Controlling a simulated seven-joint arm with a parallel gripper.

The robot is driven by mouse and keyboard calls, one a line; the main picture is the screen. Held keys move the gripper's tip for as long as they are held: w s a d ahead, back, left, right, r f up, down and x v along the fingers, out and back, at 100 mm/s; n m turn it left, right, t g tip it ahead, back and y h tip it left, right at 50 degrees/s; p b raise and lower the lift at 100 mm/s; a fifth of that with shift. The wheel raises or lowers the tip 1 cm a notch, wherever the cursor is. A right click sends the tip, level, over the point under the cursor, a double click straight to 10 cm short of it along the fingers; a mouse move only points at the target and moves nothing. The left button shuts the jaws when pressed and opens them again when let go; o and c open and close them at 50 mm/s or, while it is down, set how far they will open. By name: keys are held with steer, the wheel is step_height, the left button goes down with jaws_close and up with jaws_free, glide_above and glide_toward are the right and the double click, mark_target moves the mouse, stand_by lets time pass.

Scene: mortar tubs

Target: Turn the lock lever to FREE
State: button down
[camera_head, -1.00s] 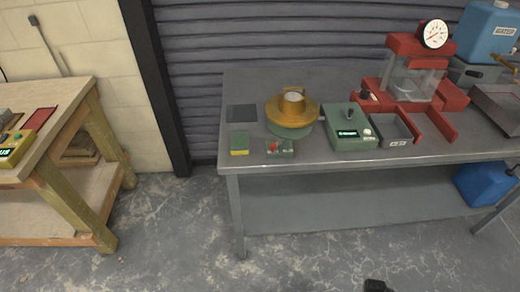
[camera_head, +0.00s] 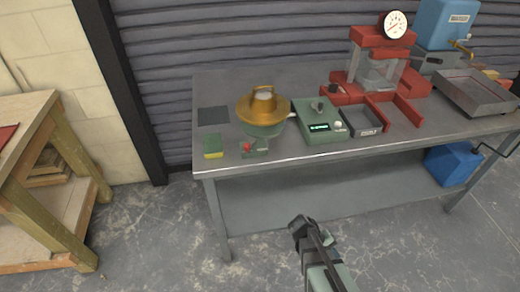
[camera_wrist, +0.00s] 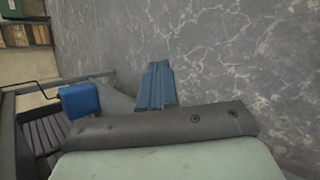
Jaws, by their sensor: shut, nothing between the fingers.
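A brass round table (camera_head: 263,106) on a pale green base stands near the front left of the grey metal bench (camera_head: 290,166).
A red press with a dial gauge (camera_head: 376,66) stands right of the green box, with a small grey tray (camera_head: 362,122) before it. A metal pan (camera_head: 478,93) and blue water tank (camera_head: 447,22) are farther right. A wooden table (camera_head: 40,130) stands left. Open floor lies between.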

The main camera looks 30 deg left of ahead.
steer(key=s+a+r+n+t+y, duration=0.15)
steer(key=a+r+t, duration=0.25)
steer(key=a+r, duration=0.6)
steer(key=a+r+n+t, duration=0.2)
steer(key=a+r+t, duration=0.3)
steer(key=a, duration=0.9)
steer(key=s+a+r+n+t+y, duration=0.1)
steer(key=s+a+r+t+y, duration=0.1)
steer(key=s+a+r, duration=0.5)
steer(key=s+a+r+n+t+y, duration=0.1)
steer(key=s+a+r+t+y, duration=0.1)
steer(key=s+a+r, duration=0.5)
steer(key=a+r+t, duration=0.1)
steer(key=a+r, duration=0.5)
steer(key=shift+s+a, duration=0.25)
steer(key=shift+a, duration=0.15)
steer(key=w, duration=0.3)
steer(key=w+d, duration=0.1)
steer(key=w, duration=0.5)
steer(key=shift+w+d+f, duration=0.2)
steer(key=shift+w+d, duration=1.1)
steer(key=shift+d, duration=0.2)
steer(key=shift+w+d+f, duration=0.1)
steer(key=shift+w+d, duration=0.2)
steer(key=shift+d, duration=0.15)
steer(key=shift+d+n+y, duration=0.15)
steer(key=shift+n+y, duration=0.1)
steer(key=shift+y, duration=0.1)
